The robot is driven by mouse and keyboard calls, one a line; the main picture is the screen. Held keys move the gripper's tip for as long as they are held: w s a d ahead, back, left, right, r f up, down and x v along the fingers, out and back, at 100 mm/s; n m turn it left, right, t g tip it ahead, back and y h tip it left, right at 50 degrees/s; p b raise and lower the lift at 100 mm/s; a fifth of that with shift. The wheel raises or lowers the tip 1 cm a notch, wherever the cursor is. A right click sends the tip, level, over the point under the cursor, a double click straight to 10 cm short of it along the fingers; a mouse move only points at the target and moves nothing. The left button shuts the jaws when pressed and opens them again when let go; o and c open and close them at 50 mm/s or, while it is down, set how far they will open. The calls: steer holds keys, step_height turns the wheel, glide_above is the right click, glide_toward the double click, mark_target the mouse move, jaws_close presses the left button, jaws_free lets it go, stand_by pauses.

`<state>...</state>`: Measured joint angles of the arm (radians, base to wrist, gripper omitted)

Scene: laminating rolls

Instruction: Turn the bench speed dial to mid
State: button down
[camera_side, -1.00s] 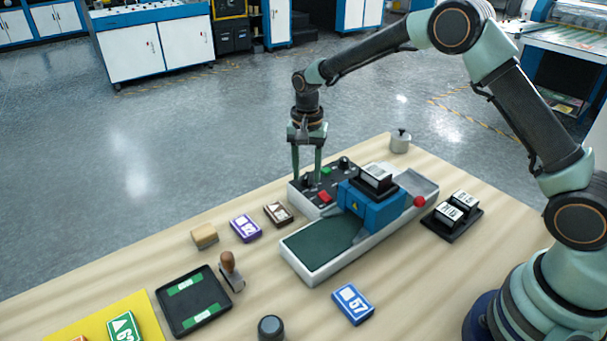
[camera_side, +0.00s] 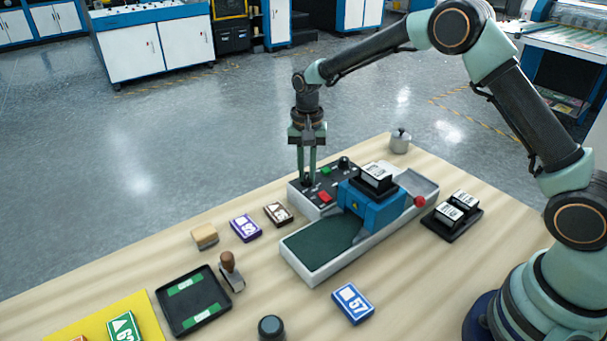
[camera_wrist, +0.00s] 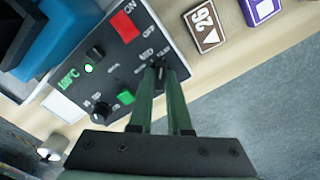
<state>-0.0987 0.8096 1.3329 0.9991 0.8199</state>
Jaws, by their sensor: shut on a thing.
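The speed dial (camera_wrist: 160,72) is a small dark knob at one end of the black control panel (camera_wrist: 140,95). In the wrist view, my gripper (camera_wrist: 160,70) is shut on it, with one green finger on each side. Printed labels, one seeming to read MID, sit beside the dial. The fingers hide part of the knob, and I cannot tell where it points. In the side view, my gripper (camera_side: 307,180) reaches straight down to the near left end of the panel (camera_side: 345,172), where its fingertips mostly cover the dial.
On the panel are a red switch (camera_wrist: 125,26), a green button (camera_wrist: 126,97) and another black knob (camera_wrist: 102,110). The blue laminator housing (camera_side: 362,203) stands close beside it. Cards (camera_side: 278,214), a stamp (camera_side: 230,270) and a black tray (camera_side: 172,314) lie on the bench.

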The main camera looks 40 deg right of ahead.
steer(key=n, duration=0.4)
steer(key=shift+r+n, duration=0.1)
steer(key=shift+n, duration=1.9)
steer(key=c, duration=0.9)
jaws_free()
steer(key=shift+o, duration=0.2)
